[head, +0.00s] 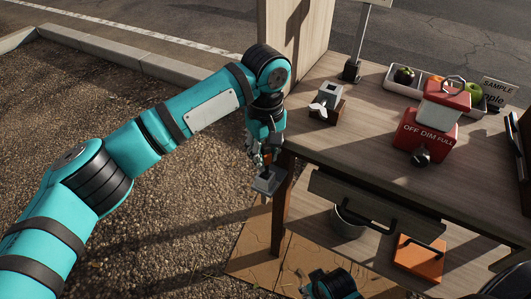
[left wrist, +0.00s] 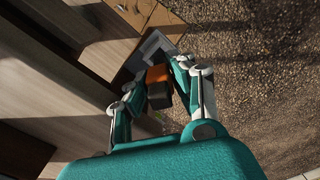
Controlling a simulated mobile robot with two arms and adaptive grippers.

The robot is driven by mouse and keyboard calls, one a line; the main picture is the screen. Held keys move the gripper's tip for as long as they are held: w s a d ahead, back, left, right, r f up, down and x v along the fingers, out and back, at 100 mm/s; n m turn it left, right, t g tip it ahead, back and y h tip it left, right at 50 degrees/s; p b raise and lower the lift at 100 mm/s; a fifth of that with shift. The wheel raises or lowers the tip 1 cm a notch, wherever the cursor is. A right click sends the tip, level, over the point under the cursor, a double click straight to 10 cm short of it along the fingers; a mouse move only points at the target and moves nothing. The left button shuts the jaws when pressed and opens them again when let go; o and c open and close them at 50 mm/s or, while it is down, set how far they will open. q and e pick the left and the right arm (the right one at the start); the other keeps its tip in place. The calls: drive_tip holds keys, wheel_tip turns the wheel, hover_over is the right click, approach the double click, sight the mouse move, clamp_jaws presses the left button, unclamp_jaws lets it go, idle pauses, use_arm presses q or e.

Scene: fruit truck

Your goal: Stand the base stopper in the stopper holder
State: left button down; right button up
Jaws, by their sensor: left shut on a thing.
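My left gripper (head: 263,158) hangs just beyond the left edge of the wooden table, over the gravel. It is shut on an orange and black block with a grey plate below, which I take as the base stopper (head: 267,181). In the left wrist view, the base stopper's orange and black part (left wrist: 158,78) sits between the fingers and its grey plate (left wrist: 152,47) shows beyond. A small dark brown stand (head: 325,112) with grey and white pieces is on the table; I cannot tell if it is the stopper holder. My right gripper (head: 333,284) shows partly at the bottom edge.
The table (head: 385,140) carries a red lantern-like box (head: 427,135) with a dial and a white tray (head: 399,88) of fruit. A grey bucket (head: 348,224) and an orange box (head: 418,258) sit below.

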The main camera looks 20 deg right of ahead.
sight(265, 172)
use_arm(q)
drive_tip(key=shift+f, duration=2)
drive_tip(key=c, duration=1)
unclamp_jaws()
drive_tip(key=shift+c, duration=0.2)
drive_tip(key=shift+r, duration=0.1)
wheel_tip(265, 172, up, 10)
drive_tip(key=shift+w, duration=0.1)
drive_tip(key=s+a+f+m, duration=0.1)
drive_tip(key=s+a+f, duration=0.1)
drive_tip(key=a, duration=0.7)
drive_tip(key=s+a+f, duration=0.3)
drive_tip(key=s+a, duration=0.1)
drive_tip(key=a, duration=0.6)
drive_tip(key=s+a+f+m, duration=0.1)
drive_tip(key=s+a+f, duration=0.2)
drive_tip(key=a, duration=0.6)
drive_tip(key=shift+s+a+f+m, duration=0.2)
drive_tip(key=shift+s+m, duration=0.1)
drive_tip(key=shift+s, duration=0.05)
